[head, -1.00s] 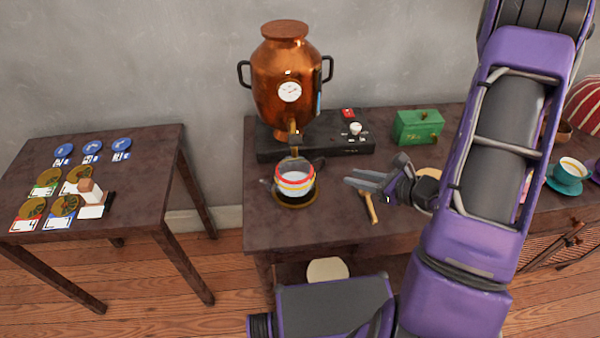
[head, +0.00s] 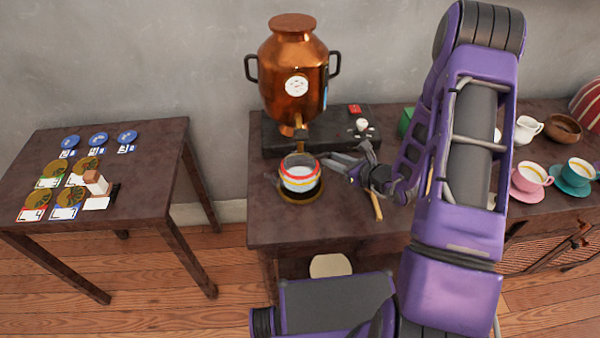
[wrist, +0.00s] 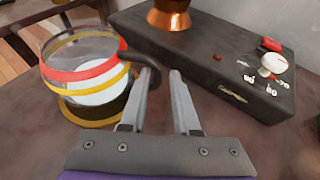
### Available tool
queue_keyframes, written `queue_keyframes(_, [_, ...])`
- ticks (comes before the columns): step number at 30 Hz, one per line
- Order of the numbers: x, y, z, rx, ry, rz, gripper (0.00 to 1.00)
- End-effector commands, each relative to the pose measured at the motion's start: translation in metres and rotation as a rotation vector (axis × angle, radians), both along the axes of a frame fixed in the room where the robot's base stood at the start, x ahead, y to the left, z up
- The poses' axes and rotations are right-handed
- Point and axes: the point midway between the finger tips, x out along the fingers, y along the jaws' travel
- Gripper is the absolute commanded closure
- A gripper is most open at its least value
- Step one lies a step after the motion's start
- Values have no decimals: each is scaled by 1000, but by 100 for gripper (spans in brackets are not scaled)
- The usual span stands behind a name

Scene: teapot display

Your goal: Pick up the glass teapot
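The glass teapot (head: 299,180), clear with red and yellow bands, stands upright on a dark round base with a yellow rim on the table. In the wrist view the teapot (wrist: 88,72) is at the left, and its dark curved handle (wrist: 138,60) reaches right to my left finger. My gripper (head: 328,162) is just right of the teapot, on its handle side. In the wrist view my gripper (wrist: 162,73) shows its two fingers apart with a gap between them. Part of the handle is hidden by the left finger; I cannot tell whether they touch.
A copper samovar (head: 295,80) stands on a black control box (head: 350,117) behind the teapot. A wooden-handled tool (head: 376,206) lies below my gripper. Cups on saucers (head: 530,178) are at the right. A side table (head: 150,160) with discs and cards is at the left.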

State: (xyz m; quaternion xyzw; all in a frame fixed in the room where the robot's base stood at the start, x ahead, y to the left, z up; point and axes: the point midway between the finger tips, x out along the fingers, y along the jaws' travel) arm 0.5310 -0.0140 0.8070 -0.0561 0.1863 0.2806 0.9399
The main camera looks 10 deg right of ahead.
Motion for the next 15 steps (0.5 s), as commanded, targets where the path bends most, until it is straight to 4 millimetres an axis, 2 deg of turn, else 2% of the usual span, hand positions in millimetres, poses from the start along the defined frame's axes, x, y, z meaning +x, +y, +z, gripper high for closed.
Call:
queue_keyframes(9, [31, 24, -19, 1, 0, 2, 70])
queue_keyframes(15, [35, 27, -21, 1, 2, 1, 70])
